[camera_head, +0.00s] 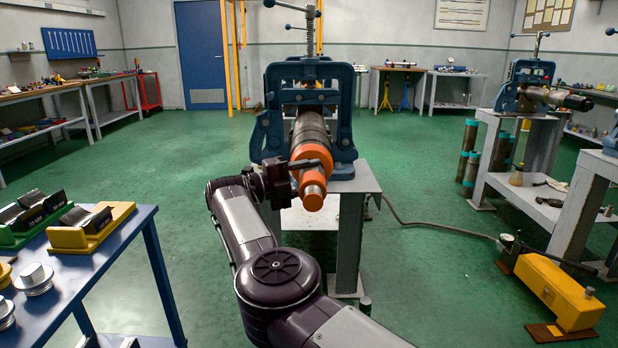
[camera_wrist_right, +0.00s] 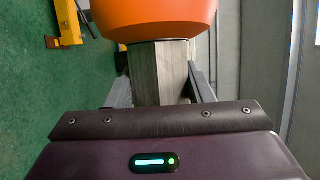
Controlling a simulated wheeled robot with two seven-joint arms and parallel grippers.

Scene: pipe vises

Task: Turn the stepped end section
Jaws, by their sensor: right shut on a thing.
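A thick pipe (camera_head: 312,128) is clamped in a blue pipe vise (camera_head: 343,135) on a grey stand. Its stepped end section (camera_head: 313,176) points toward me, with orange bands and a bare metal tip (camera_head: 313,190). My right gripper (camera_head: 302,170) reaches it from the left and is shut on the end section. In the right wrist view, the fingers (camera_wrist_right: 161,85) stand on both sides of a flat-sided metal part (camera_wrist_right: 160,72), just below a wide orange band (camera_wrist_right: 155,18). The exact contact is partly hidden. My left gripper is out of view.
A blue table (camera_head: 130,237) with yellow and green holders stands at the left. At the right, a second vise (camera_head: 527,80) stands on a grey stand. A yellow pump unit (camera_head: 558,290) with a hose lies on the green floor at the right.

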